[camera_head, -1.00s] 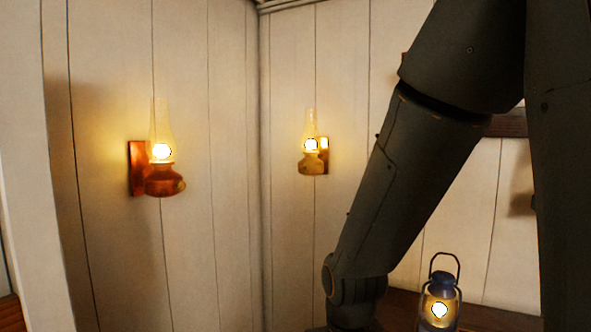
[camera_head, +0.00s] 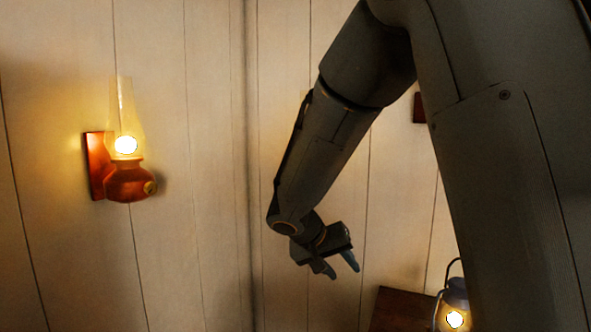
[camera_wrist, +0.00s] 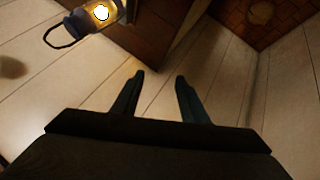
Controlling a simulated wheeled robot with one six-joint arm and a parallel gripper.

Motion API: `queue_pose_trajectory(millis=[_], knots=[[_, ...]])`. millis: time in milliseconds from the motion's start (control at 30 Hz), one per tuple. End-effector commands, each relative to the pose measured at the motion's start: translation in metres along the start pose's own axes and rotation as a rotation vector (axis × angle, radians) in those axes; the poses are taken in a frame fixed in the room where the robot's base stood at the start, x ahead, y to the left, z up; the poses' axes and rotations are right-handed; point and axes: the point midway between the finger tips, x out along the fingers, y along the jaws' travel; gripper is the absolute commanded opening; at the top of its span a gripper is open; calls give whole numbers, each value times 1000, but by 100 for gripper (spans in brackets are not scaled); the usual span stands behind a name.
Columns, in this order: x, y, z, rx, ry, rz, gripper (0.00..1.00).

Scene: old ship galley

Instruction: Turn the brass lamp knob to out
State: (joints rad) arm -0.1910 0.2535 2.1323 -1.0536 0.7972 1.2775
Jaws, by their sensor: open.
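The brass lamp that showed on the right-hand wall earlier is not visible now; my arm covers that part of the wall. A lit copper-red lamp (camera_head: 130,183) with a glass chimney hangs on the left wall. A small round yellowish knob (camera_head: 150,187) shows on its right side. My gripper (camera_head: 342,270) is open and empty, right of the wall corner, well to the right of and lower than the copper-red lamp. Its two fingers (camera_wrist: 160,77) show spread in the wrist view, with nothing between them.
A lit blue-grey lantern (camera_head: 455,293) stands at the lower right, beside a brown wooden surface (camera_head: 401,309). In the wrist view the lantern (camera_wrist: 94,16) is at the upper left and a reddish tiled patch (camera_wrist: 258,18) at the upper right. The left wall is otherwise clear.

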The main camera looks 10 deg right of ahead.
Motion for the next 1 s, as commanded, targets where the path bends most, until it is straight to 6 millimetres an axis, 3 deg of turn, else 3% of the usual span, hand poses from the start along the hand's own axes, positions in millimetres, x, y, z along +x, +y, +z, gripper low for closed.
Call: queue_pose_trajectory(millis=[33, 200, 300, 400, 500, 633, 1000], knots=[[-7, -6, -33, 46, 87, 33, 40], [-48, -23, -143, 255, 426, 80, 40], [-81, -38, -195, 373, 616, 50, 40], [-113, -51, -233, 466, 767, 0, 40], [-136, -61, -256, 528, 866, -48, 40], [-150, -66, -270, 567, 925, -82, 40], [-123, -56, -310, 572, 930, -85, 40]])
